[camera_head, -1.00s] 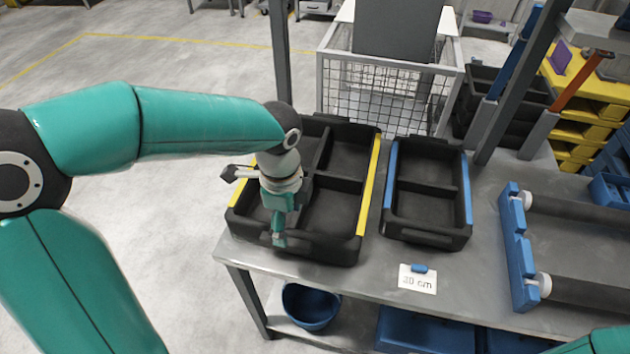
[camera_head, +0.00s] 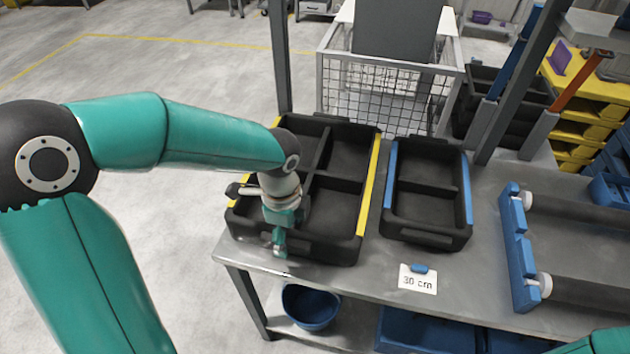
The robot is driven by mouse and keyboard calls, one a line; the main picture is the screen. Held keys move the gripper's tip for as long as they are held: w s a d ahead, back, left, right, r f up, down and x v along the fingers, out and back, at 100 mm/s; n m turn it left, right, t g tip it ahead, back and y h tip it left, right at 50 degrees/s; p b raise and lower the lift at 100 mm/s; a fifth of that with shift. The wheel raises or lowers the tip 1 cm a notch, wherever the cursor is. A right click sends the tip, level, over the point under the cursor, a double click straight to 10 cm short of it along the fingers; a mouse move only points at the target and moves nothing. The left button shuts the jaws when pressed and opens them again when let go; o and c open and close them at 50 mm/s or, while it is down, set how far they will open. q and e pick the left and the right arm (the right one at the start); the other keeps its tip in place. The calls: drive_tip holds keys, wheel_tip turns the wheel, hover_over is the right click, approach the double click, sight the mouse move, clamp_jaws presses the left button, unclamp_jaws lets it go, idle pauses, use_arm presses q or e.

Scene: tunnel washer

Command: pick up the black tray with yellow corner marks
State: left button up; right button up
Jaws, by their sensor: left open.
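The black tray with yellow marks (camera_head: 336,205) sits on the left part of the grey metal table, divided into compartments, with yellow strips along its left and right sides. My left gripper (camera_head: 279,247) points down at the tray's front left part, by its front wall. It is open, and whether it touches the wall I cannot tell. My left arm hides part of the tray's left side. Only a small teal piece of my right arm shows at the bottom right corner; its gripper is out of view.
A smaller black tray with blue strips (camera_head: 428,205) stands just right of it. A card reading 30 cm (camera_head: 417,281) lies near the table's front edge. A blue-ended roller frame (camera_head: 517,250) is further right. A wire cage (camera_head: 385,90) stands behind. A blue bowl (camera_head: 311,306) is below.

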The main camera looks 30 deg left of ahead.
use_arm(q)
drive_tip(key=shift+f, duration=0.1)
idle(0.3)
drive_tip(key=shift+s+f, duration=0.1)
drive_tip(key=shift+s, duration=0.15)
drive_tip(key=c, duration=1.4)
